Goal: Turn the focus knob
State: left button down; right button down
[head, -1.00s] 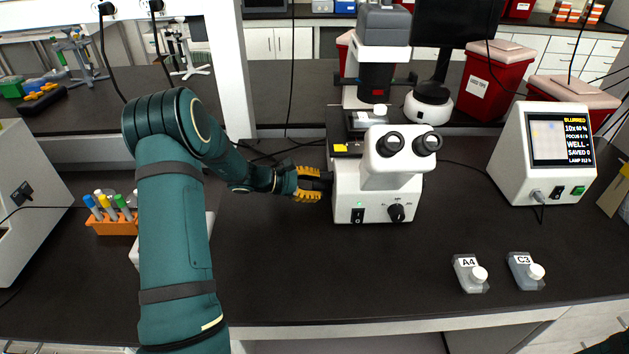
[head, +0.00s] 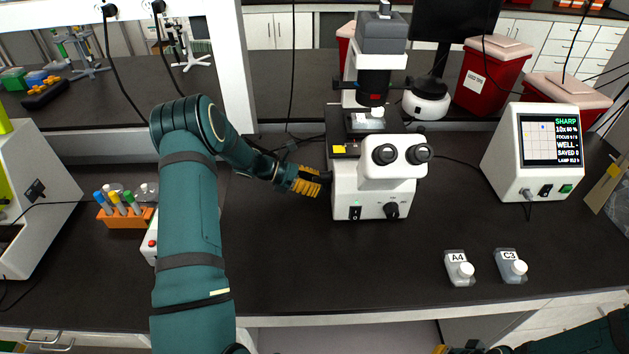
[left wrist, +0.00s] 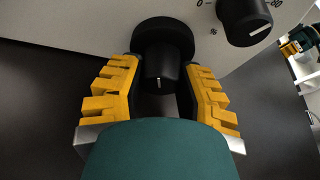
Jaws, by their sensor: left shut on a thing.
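The white microscope (head: 345,200) stands on the dark bench, with eyepieces facing me. Its black focus knob (left wrist: 160,66) sticks out of the left side of the base, with a wider black ring behind it and a white mark on its end. My left gripper (head: 324,182) reaches it from the left; its yellow-padded fingers sit on both sides of the knob in the left wrist view (left wrist: 160,88), shut on it. The screen (head: 551,140) at the right reads SHARP.
An orange tube rack (head: 126,218) stands left, behind my left arm. A round dial (head: 391,210) and a switch (head: 354,213) are on the microscope's front. The front middle bench is clear.

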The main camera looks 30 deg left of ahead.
pick_arm(q)
jog(key=shift+d, duration=0.1)
dwell(0.3)
jog(key=c, duration=0.6)
grip_release()
jog(key=shift+o, duration=0.2)
jog(key=v, duration=1.2)
jog(key=shift+w, duration=0.1)
